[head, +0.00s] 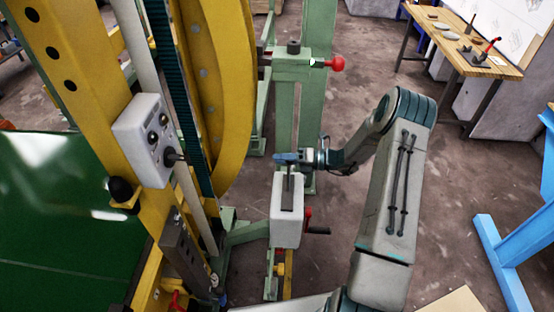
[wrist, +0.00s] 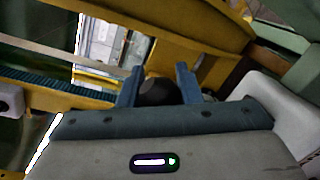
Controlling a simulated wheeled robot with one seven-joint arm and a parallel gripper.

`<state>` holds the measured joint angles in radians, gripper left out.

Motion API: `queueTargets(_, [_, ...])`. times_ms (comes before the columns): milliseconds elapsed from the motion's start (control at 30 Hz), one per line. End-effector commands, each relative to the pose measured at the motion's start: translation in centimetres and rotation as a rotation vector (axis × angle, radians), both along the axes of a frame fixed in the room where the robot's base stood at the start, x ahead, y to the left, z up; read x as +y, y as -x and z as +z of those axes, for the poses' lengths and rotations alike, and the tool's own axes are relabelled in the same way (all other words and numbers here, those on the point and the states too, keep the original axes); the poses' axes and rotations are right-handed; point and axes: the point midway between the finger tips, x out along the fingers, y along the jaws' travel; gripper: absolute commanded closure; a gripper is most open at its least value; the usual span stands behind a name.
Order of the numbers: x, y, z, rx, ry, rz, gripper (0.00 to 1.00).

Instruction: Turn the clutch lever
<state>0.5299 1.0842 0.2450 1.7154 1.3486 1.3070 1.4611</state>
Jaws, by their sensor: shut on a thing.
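The clutch lever (head: 288,183) appears to be the dark upright bar at the slot of a white box (head: 285,228), right of the yellow ring frame. My gripper (head: 284,157) is at the top of this lever, with its blue fingers around it. In the wrist view, a dark rounded knob (wrist: 160,92) sits between the two blue fingers of my gripper (wrist: 158,78), and the jaws are shut on it. The lower part of the knob is hidden behind the gripper body. The lever looks roughly upright.
A red-and-black crank (head: 315,228) sticks out right of the white box. A control box (head: 148,140) with dark knobs is on the yellow frame (head: 85,75). A red knob (head: 337,64) is on the green post. The floor right of my arm is open, before a blue frame (head: 505,262).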

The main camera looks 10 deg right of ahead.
Motion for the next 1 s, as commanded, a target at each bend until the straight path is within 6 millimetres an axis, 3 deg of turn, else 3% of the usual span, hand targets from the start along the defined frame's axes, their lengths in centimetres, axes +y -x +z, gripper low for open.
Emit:
queueTargets(300, [-0.6,-0.4,0.2,-0.005,0.004,-0.016,1.00])
queueTargets(333, [-0.6,-0.4,0.2,-0.005,0.005,-0.016,0.63])
queueTargets(400, [-0.5,-0.4,0.2,-0.005,0.005,-0.015,0.47])
queueTargets(767, [-0.3,-0.1,0.0,-0.001,0.003,-0.001,0.47])
queueTargets(1000, [-4.3,1.1,0.4,-0.003,0.004,-0.005,0.47])
